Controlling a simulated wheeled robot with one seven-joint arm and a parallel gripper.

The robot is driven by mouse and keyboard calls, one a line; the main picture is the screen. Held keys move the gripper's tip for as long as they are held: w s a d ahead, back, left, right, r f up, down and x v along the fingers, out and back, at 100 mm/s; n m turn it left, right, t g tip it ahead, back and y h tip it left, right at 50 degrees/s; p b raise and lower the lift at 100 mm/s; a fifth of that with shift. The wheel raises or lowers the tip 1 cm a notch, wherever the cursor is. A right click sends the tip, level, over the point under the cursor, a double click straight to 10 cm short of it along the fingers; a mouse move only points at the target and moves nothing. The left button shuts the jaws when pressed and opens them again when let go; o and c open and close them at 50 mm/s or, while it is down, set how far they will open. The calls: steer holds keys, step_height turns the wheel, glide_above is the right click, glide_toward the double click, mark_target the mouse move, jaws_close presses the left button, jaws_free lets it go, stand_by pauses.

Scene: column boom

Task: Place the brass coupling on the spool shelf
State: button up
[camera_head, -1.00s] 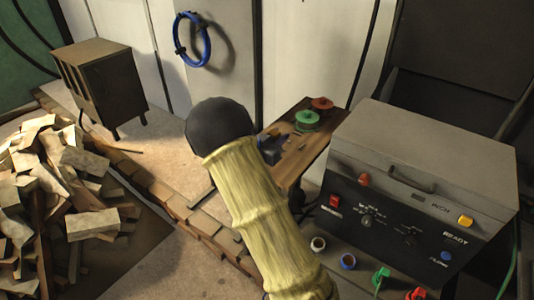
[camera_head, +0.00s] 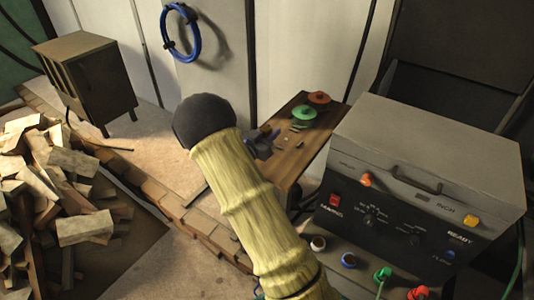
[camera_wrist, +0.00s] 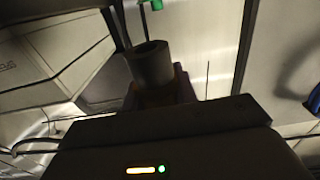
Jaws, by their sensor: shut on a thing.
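My gripper (camera_wrist: 163,92) is shut on the brass coupling (camera_wrist: 150,62), a short hollow cylinder that looks dark grey-brown in the wrist view. Its open end faces up in that picture. In the head view my gripper (camera_head: 264,141) shows small and dark past my yellow-sleeved arm, in front of the left edge of the spool shelf. The spool shelf (camera_head: 290,162) is a brown wooden board with a green spool (camera_head: 304,115) and a red spool (camera_head: 318,97) at its far end. I cannot tell the gap between coupling and shelf.
A grey machine box (camera_head: 425,160) with knobs stands close right of the shelf. A blue hose ring (camera_head: 197,42) hangs on the wall behind. A small dark cabinet (camera_head: 90,75) and a wood pile (camera_head: 70,195) are at left. Small bits lie on the shelf.

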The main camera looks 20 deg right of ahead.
steer(key=shift+w+a+f, duration=0.1)
steer(key=shift+f, duration=0.75)
steer(key=shift+w+a+f, duration=0.1)
steer(key=shift+f, duration=0.75)
steer(key=shift+f, duration=1.85)
steer(key=shift+f, duration=0.2)
steer(key=o, duration=1.1)
steer(key=shift+c, duration=0.2)
steer(key=shift+r, duration=0.1)
